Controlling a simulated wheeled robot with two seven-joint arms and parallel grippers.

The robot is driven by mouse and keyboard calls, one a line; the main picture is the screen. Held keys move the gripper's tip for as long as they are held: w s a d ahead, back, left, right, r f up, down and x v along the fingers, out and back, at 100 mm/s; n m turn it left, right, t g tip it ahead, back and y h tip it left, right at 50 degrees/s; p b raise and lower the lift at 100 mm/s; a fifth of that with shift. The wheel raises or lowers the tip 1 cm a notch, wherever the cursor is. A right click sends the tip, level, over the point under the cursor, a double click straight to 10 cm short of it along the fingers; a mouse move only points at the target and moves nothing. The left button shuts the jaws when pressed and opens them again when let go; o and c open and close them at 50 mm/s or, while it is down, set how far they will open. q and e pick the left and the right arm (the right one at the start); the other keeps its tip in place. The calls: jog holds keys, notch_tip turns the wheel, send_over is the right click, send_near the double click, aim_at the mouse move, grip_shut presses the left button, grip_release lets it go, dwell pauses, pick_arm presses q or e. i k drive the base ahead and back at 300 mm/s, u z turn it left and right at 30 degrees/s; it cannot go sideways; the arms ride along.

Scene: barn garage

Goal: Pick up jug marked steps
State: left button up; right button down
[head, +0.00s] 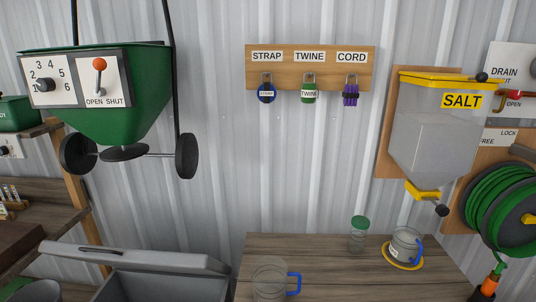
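A grey jug (404,243) with a blue handle and a small pale label stands at the right of the wooden table, on or inside a yellow ring (388,262). Its label is too small to read. A clear jug (268,282) with a blue handle on its right side stands at the table's front left, cut off by the bottom edge. I see no readable marking on it, so I cannot tell which jug is marked steps. Neither of my grippers is in view.
A clear container with a green lid (359,223) stands left of the grey jug. The table (325,255) is bare between the jugs. A salt bin (432,143) hangs above right, near a green hose reel (497,208). A green spreader (112,115) hangs upper left; a grey lidded box (165,284) is lower left.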

aim_at(406, 246)
jog(key=z, duration=0.95)
jog(key=k, duration=0.55)
jog(key=z, duration=1.05)
jog(key=i, duration=1.35)
jog(key=u, duration=0.15)
